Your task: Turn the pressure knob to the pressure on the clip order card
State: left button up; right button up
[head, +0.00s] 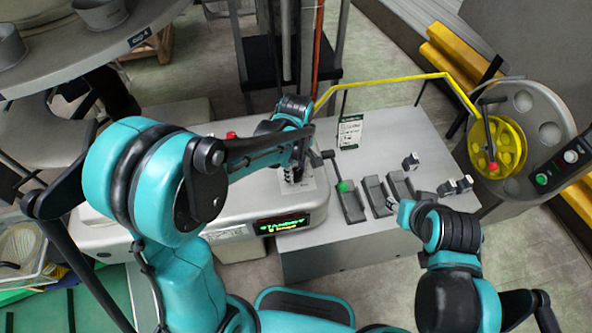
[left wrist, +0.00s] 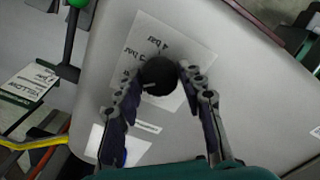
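The black pressure knob (left wrist: 159,76) stands on a white scale plate (left wrist: 190,42) with bar markings, including 3 bar and 4 bar. A light mark shows on the knob's lower left side. My left gripper (left wrist: 160,78) has one finger on each side of the knob, and its fingertips appear to touch it. In the head view my left gripper (head: 293,172) points down at the plate and hides the knob. The clip order card (head: 349,131) stands behind the grey console; in the left wrist view the card (left wrist: 28,84) reads YELLOW, its pressure too small to read. My right gripper (head: 404,211) is by the levers.
A green-knobbed lever (head: 344,187) and several grey blocks are on the console (head: 330,250) right of the left gripper. A lit green display (head: 283,224) is on the machine's front. A yellow reel (head: 497,147) stands at right, with a yellow rod leading to it.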

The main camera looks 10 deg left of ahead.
aim_at(296, 172)
pick_arm(q)
jog(key=shift+o, duration=0.7)
notch_tip(296, 172, up, 12)
dwell(0.4)
